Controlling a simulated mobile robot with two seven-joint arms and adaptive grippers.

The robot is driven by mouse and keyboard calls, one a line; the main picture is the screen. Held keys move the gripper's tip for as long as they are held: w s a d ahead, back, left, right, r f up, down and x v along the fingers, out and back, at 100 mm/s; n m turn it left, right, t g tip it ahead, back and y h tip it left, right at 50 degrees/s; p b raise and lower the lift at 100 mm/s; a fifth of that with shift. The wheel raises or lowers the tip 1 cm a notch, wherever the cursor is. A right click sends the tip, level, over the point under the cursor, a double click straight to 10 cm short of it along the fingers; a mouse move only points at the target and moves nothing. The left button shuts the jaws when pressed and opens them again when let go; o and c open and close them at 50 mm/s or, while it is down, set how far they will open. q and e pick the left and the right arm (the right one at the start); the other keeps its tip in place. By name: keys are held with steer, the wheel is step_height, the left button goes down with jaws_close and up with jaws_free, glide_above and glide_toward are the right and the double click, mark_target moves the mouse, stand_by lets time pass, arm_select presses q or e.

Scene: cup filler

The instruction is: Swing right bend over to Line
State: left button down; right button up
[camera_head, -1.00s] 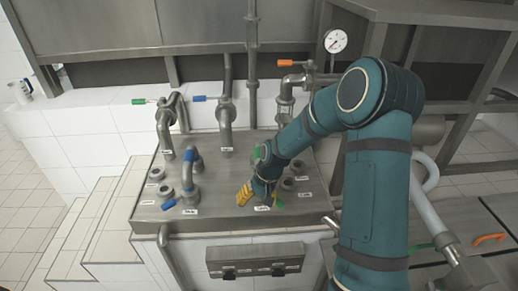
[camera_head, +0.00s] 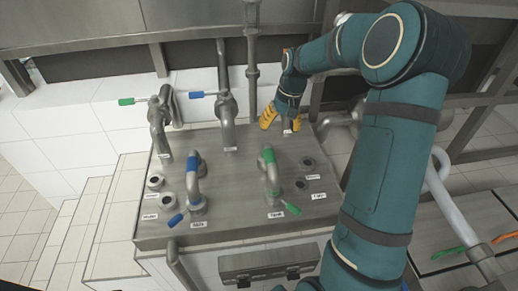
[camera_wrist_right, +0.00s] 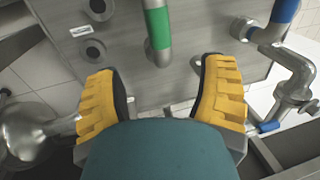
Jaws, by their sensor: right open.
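The right bend is a steel pipe with a green band (camera_head: 268,158). It stands on the right half of the steel panel in the head view, a green handle (camera_head: 290,208) near its foot. Two round ports (camera_head: 307,163) (camera_head: 303,186) with small labels sit right of it; the label print is too small to read surely. My right gripper (camera_head: 283,120) is open and empty behind the bend, at the panel's back edge. In the right wrist view the bend (camera_wrist_right: 157,25) shows ahead, between and beyond the spread yellow fingers, apart from them. My left gripper is out of view.
A blue-banded bend (camera_head: 193,177) stands on the left half of the panel, with ports (camera_head: 155,182) beside it. Upright pipes with green and blue valve handles (camera_head: 126,101) rise behind. The steel panel (camera_head: 232,185) between the bends is clear.

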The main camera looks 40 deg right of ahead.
mark_target(272, 155)
arm_select(q)
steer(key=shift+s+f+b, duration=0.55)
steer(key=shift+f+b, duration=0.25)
steer(key=shift+b, duration=0.1)
arm_select(e)
steer(key=f, duration=0.4)
steer(key=a+f, duration=0.1)
steer(key=f, duration=0.4)
steer(key=a+f, duration=0.1)
steer(key=f, duration=0.3)
steer(key=shift+w+a+f, duration=0.15)
steer(key=shift+w+a, duration=0.05)
steer(key=shift+w, duration=0.15)
jaws_close()
